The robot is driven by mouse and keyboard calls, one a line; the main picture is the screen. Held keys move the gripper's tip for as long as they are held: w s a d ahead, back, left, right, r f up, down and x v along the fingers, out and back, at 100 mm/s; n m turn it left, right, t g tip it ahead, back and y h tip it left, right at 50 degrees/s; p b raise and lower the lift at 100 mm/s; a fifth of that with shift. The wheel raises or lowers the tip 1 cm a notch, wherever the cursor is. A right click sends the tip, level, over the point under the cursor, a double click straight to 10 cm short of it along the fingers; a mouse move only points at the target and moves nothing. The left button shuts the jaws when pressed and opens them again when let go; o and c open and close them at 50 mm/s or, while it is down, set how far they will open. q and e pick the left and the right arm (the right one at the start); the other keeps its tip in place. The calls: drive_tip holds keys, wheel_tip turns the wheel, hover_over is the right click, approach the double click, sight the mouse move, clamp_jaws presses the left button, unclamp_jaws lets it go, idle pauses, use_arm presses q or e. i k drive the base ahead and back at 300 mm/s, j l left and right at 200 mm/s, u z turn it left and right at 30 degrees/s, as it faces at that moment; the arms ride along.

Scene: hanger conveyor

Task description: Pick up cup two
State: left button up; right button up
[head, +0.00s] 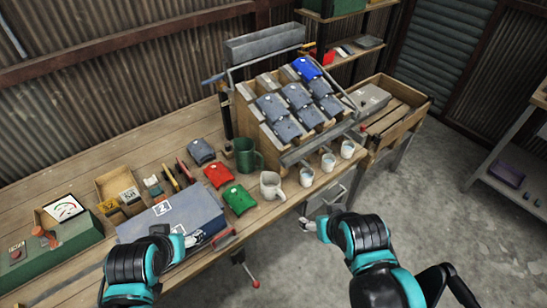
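Three small pale cups stand in a slanting row along the bench's front edge: one on the left (306,177), one in the middle (328,163) and one on the right (347,150). I cannot read any number on them, so I cannot tell which is cup two. My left gripper (197,238) is by the front of a blue-grey box, away from the cups. My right gripper (308,226) is in front of the bench, below the cups and apart from them. Finger openings are too small to tell.
A sloped rack (290,100) with grey and blue items stands behind the cups. Red (218,175) and green (239,199) pieces lie left of the white mug. The blue-grey box (170,218) and a clamp with a red handle (251,282) are near my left arm. Open floor lies right.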

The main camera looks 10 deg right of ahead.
sight(328, 160)
drive_tip(key=i+l+z, duration=0.1)
drive_tip(key=z, duration=0.3)
drive_tip(key=i+z, duration=0.2)
drive_tip(key=z, duration=0.2)
